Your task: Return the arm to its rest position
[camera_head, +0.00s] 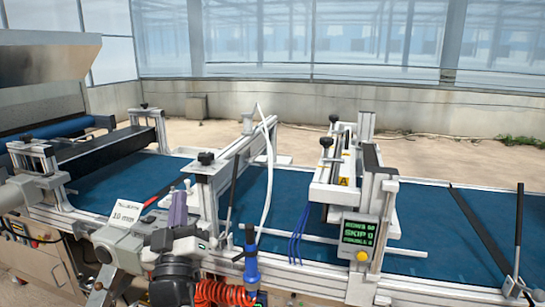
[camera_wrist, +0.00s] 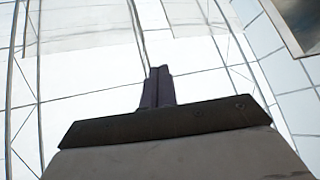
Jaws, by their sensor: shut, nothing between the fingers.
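My gripper (camera_head: 178,210) is in the lower left middle of the head view, in front of the blue conveyor belt (camera_head: 300,200). Its purple-grey fingers point upward and are closed together with nothing between them. In the wrist view my gripper (camera_wrist: 158,73) shows as dark shut fingers against the bright glass panes.
A display box (camera_head: 357,233) with green text stands on the near rail. A white label plate (camera_head: 125,212) is left of my gripper. A blue connector (camera_head: 251,262) and an orange coiled hose (camera_head: 222,293) are close on the right. A metal hopper (camera_head: 45,60) stands at upper left.

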